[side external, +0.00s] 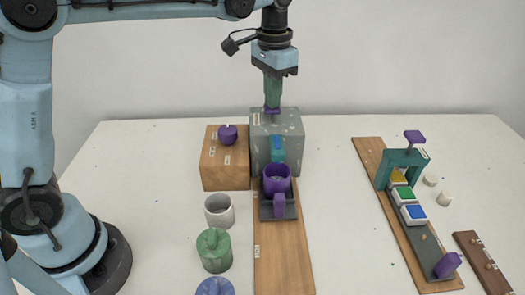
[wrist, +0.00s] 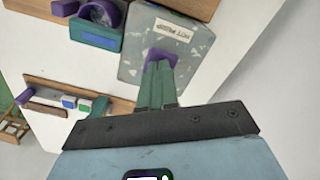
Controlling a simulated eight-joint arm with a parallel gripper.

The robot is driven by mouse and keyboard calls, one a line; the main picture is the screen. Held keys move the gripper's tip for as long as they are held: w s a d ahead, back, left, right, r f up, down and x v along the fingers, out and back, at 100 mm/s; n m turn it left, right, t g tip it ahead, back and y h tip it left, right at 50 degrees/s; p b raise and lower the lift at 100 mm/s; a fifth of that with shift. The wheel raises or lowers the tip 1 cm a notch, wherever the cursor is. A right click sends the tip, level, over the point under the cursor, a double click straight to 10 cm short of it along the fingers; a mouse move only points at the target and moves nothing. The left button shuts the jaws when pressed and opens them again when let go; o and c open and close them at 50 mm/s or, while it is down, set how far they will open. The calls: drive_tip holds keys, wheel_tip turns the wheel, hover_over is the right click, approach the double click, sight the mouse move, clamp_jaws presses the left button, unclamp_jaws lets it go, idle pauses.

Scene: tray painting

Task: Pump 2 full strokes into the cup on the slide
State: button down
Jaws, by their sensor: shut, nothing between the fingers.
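A grey speckled dispenser box (side external: 290,128) has a purple pump head (side external: 272,111) on top and a teal spout (side external: 278,150) on its front. A purple cup (side external: 277,180) stands upright below the spout, on a dark slide (side external: 290,212) set on a wooden board (side external: 284,262). My gripper (side external: 272,105) is shut and empty, pointing down right at the pump head. In the wrist view its green fingers (wrist: 158,72) overlap the pump head (wrist: 160,56); I cannot tell touching from just above. The cup shows partly at the wrist view's upper left.
A wooden block (side external: 225,165) with a purple knob (side external: 228,134) adjoins the dispenser. A white cup (side external: 219,210), a green jar (side external: 213,250) and a blue lid (side external: 215,287) stand left of the board. A teal press station (side external: 404,160) with coloured blocks is at right. Table between is clear.

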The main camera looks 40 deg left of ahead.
drive_tip(key=shift+f, duration=1.05)
drive_tip(key=shift+r, duration=2.3)
wheel_tip(320, 180, up, 5)
